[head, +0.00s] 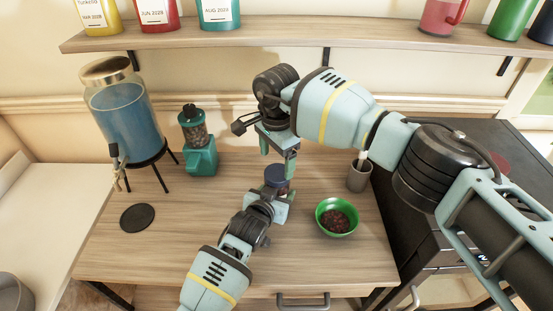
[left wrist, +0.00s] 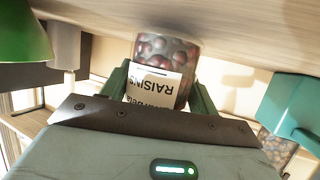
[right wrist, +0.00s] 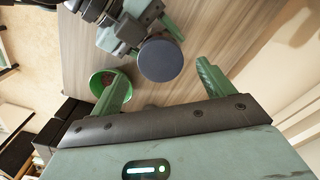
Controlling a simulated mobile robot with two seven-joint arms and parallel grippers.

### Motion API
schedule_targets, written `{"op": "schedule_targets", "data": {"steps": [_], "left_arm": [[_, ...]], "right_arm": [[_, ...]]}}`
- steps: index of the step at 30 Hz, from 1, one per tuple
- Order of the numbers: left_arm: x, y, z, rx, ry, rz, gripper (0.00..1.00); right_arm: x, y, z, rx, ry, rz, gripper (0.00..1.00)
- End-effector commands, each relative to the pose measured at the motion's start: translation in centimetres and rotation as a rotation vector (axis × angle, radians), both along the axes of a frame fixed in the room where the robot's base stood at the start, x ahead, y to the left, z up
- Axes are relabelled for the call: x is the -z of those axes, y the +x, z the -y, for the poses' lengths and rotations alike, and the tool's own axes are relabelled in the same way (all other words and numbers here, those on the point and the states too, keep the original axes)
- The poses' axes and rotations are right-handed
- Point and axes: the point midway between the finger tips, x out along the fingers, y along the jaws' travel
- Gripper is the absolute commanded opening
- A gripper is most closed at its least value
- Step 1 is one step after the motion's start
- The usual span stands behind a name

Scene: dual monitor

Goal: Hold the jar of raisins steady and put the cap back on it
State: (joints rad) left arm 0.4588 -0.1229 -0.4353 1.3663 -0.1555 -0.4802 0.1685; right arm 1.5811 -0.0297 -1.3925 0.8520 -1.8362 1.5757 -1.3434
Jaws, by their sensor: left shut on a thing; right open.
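The raisin jar (left wrist: 165,65) shows in the left wrist view with its label upside down and dark red raisins inside. My left gripper (left wrist: 163,88) is shut around its sides, one green finger on each side. The dark blue round cap (right wrist: 160,58) sits at the top of the jar, seen from above in the right wrist view; it also shows in the head view (head: 276,174). I cannot tell how firmly it is seated. My right gripper (head: 278,157) is open just above the cap, its fingers apart on either side and pointing down.
A green bowl of raisins (head: 336,218) stands right of the jar, with a grey cup (head: 359,176) behind it. A teal dispenser (head: 201,158), a blue drink tank (head: 127,120) on a stand and a dark disc (head: 138,217) are left.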

Motion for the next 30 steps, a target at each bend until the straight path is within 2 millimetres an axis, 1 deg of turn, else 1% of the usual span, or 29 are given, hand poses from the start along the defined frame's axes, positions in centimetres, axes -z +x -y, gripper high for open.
{"op": "schedule_targets", "data": {"steps": [3, 6, 9, 13, 23, 26, 30], "left_arm": [[-0.2, 0.1, 0.0, 0.000, -0.001, 0.004, 0.00], [-0.2, 0.1, 0.0, 0.000, -0.001, 0.004, 0.00], [-0.2, 0.1, 0.0, 0.000, -0.001, 0.004, 0.00], [-0.2, 0.1, 0.0, 0.000, -0.001, 0.004, 0.00], [-0.2, 0.1, 0.0, 0.000, -0.001, 0.004, 0.00], [-0.2, 0.1, 0.0, 0.000, -0.001, 0.004, 0.00], [-0.2, 0.1, 0.0, 0.000, -0.001, 0.003, 0.00]], "right_arm": [[-1.5, 0.0, -0.2, -0.060, 0.001, 0.003, 0.81], [-2.6, 0.0, -0.1, -0.106, -0.002, 0.004, 0.81], [-3.3, 0.1, 0.1, -0.137, -0.006, 0.005, 0.81], [-3.6, 0.1, 0.2, -0.151, -0.009, 0.005, 0.81], [-3.4, 0.1, 0.2, -0.150, -0.009, 0.004, 0.81], [-2.7, 0.1, 0.2, -0.150, -0.009, 0.003, 0.81], [-0.8, 0.1, 0.3, -0.148, -0.009, 0.003, 0.81]]}}
